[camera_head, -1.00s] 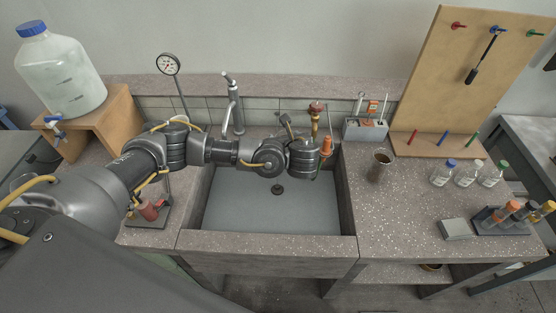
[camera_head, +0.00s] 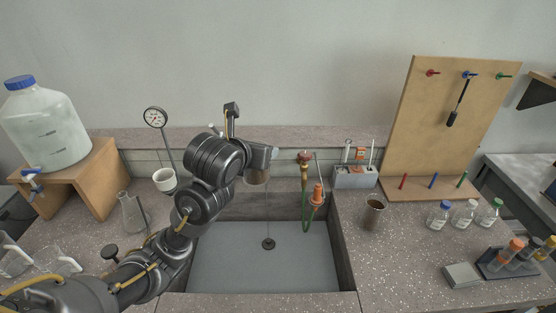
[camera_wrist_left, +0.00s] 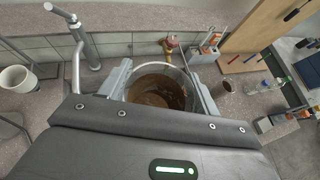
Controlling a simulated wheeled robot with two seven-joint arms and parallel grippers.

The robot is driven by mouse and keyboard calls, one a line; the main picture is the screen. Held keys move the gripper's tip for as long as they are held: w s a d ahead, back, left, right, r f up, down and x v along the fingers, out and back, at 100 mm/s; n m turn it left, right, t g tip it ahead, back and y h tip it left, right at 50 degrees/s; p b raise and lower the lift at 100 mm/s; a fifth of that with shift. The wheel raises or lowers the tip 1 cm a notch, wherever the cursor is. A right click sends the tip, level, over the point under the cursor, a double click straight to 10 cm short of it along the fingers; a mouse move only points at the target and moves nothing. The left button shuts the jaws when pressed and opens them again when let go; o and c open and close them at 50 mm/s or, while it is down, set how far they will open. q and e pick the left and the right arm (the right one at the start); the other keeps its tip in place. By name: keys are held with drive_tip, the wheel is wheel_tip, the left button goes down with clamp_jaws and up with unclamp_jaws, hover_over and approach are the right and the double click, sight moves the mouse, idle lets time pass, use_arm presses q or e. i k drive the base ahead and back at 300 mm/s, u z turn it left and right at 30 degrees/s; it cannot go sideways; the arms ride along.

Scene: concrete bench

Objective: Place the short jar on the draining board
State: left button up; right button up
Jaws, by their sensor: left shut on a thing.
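My left gripper (camera_head: 262,158) is shut on a short, wide jar (camera_head: 256,177) and holds it above the back of the sink (camera_head: 225,270). In the left wrist view the jar (camera_wrist_left: 158,88) sits between the two fingers, its round mouth open and brown inside. A thin line runs down below it towards the drain; I cannot tell what it is. The speckled counter (camera_head: 400,265) lies right of the sink; I cannot make out a separate draining board on it. My right gripper is not in view.
A brass tap (camera_head: 304,165) and a caddy (camera_head: 354,177) stand behind. A flask (camera_head: 133,215) and white cup (camera_head: 164,180) stand left.

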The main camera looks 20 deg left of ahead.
sight(412, 266)
drive_tip(key=z, duration=0.5)
drive_tip(key=k, duration=1.15)
drive_tip(key=z, duration=1.35)
drive_tip(key=i, duration=1.1)
drive_tip(key=u, duration=0.65)
